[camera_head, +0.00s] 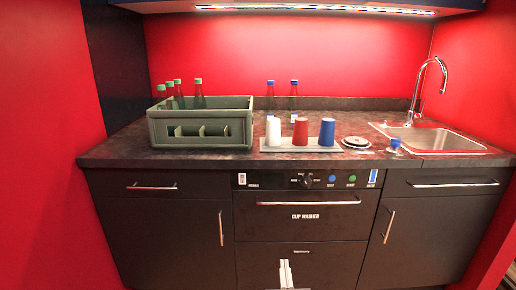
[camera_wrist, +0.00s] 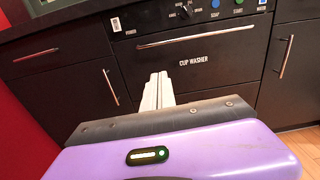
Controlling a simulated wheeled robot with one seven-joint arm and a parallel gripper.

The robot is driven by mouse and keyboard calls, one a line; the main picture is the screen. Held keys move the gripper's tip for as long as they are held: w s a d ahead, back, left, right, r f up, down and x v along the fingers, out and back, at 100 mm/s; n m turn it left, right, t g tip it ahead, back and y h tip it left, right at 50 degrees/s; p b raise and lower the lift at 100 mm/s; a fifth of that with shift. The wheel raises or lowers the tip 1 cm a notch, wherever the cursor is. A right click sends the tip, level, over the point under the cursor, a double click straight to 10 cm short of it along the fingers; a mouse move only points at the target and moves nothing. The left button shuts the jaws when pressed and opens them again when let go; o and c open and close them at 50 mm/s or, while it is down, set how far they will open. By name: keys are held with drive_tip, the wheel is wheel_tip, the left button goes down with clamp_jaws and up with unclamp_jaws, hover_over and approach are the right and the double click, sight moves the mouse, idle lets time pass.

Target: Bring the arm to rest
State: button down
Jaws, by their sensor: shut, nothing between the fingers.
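My gripper (camera_head: 286,274) shows at the bottom middle of the head view, low in front of the lower drawer. Its two pale fingers are together with nothing between them. In the wrist view my gripper (camera_wrist: 158,82) points at the cup washer front (camera_wrist: 200,62), apart from the counter and everything on it. The rest of my arm is out of the head view.
On the counter (camera_head: 120,150) stand a green crate (camera_head: 200,142) with bottles, a tray (camera_head: 300,149) with white, red and blue cups, stacked saucers (camera_head: 356,142) and a sink (camera_head: 440,137). Drawers and cabinet doors below are closed. Wooden floor (camera_wrist: 300,145) is clear at the right.

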wheel_tip(320, 180, up, 5)
drive_tip(key=s+n+t, duration=0.1)
drive_tip(key=n+t, duration=0.1)
drive_tip(key=n, duration=0.5)
drive_tip(key=s+d+n+g, duration=0.2)
drive_tip(key=s+d+n, duration=0.2)
drive_tip(key=s+n, duration=0.95)
drive_tip(key=s+d+n+g, duration=0.1)
drive_tip(key=s+d+n, duration=0.4)
drive_tip(key=s, duration=1.5)
drive_tip(key=s+d+n+g, duration=0.2)
drive_tip(key=s+d+n, duration=0.2)
drive_tip(key=s+n, duration=0.95)
drive_tip(key=s+r+m+p, duration=0.3)
drive_tip(key=r+p, duration=1)
drive_tip(key=shift+a+r, duration=0.2)
drive_tip(key=shift+r, duration=0.05)
